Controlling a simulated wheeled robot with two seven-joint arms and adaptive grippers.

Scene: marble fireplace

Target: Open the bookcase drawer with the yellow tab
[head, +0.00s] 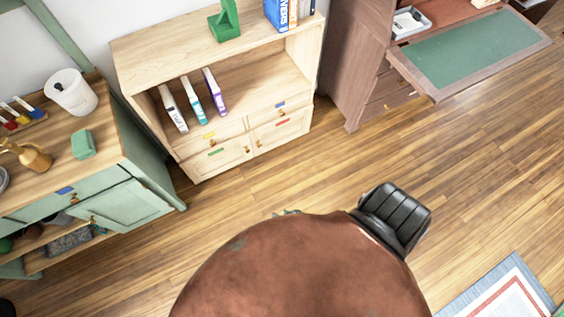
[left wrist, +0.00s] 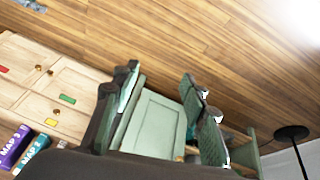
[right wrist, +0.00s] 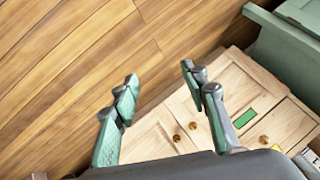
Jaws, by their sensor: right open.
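The wooden bookcase (head: 235,60) stands at the upper middle of the head view. Its drawer with the yellow tab (head: 209,135) is upper left of the front and looks shut. The yellow tab also shows in the left wrist view (left wrist: 51,122) and at the lower right of the right wrist view (right wrist: 277,148), beside a round knob (right wrist: 264,139). My right gripper (right wrist: 159,75) is open and empty, apart from the bookcase front. Only its tips (head: 287,212) show in the head view. My left gripper (left wrist: 160,78) is open and empty, absent from the head view.
Green (head: 215,152), blue (head: 280,104) and red (head: 283,121) tabs mark other bookcase fronts. A green cabinet (head: 150,165) stands left of the bookcase. Bare floor (head: 300,170) lies before the bookcase.

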